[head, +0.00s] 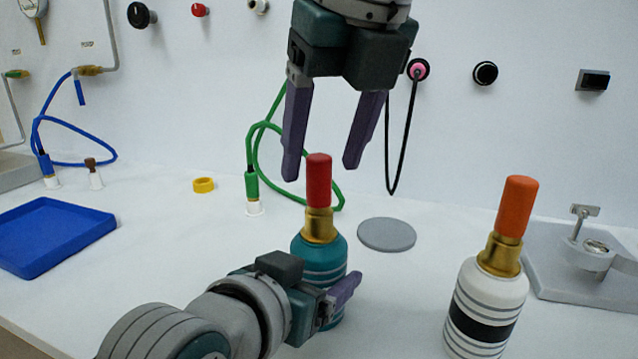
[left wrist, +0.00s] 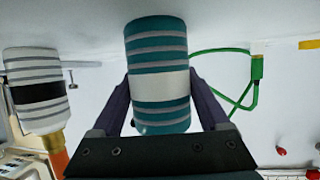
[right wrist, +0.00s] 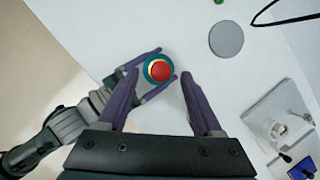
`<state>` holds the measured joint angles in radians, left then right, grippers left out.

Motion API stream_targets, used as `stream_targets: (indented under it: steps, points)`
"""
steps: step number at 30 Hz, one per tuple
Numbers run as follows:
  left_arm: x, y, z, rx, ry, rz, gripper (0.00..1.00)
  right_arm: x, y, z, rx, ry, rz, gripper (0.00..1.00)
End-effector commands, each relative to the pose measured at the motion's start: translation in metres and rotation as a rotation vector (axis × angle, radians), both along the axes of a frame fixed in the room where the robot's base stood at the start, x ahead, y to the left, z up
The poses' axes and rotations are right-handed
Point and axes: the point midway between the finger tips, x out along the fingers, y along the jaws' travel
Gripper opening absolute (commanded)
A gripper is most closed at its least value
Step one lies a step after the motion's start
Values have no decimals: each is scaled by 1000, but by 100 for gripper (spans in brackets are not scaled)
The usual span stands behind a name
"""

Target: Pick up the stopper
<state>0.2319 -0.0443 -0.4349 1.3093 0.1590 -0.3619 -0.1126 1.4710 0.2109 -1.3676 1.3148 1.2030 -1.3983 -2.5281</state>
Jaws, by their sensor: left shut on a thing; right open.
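The stopper, a red cylinder (head: 319,180), sits upright in the gold neck of a teal bottle (head: 318,247) with grey stripes. In the right wrist view the stopper (right wrist: 161,72) shows from above, between and beyond my fingertips. My right gripper (head: 322,172) is open and points down over the stopper, with fingers apart on either side of it. My left gripper (head: 340,295) is shut on the teal bottle's body; the left wrist view shows the bottle (left wrist: 158,75) between its fingers. A second, white bottle (head: 487,308) has an orange stopper (head: 517,206).
A grey disc (head: 387,235) lies behind the teal bottle. A blue tray (head: 48,236) lies at left, a yellow ring (head: 204,185) and green hose (head: 252,185) stand behind. A grey fixture (head: 580,265) is at right. The wall with knobs closes off the back.

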Motion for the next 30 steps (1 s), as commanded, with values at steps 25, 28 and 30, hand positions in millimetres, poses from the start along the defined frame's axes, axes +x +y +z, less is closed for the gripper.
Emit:
stream_targets:
  steps: [25, 28, 30]
  points:
    - [0, 0, -1, 2, 1, 0, 6, 13, 6, -31, 0, 1, -1, 28]
    - [0, 0, -1, 2, 1, 0, 6, 13, 6, -31, 0, 1, -1, 16]
    - [0, 0, -1, 2, 1, 0, 6, 13, 6, -31, 0, 1, -1, 9]
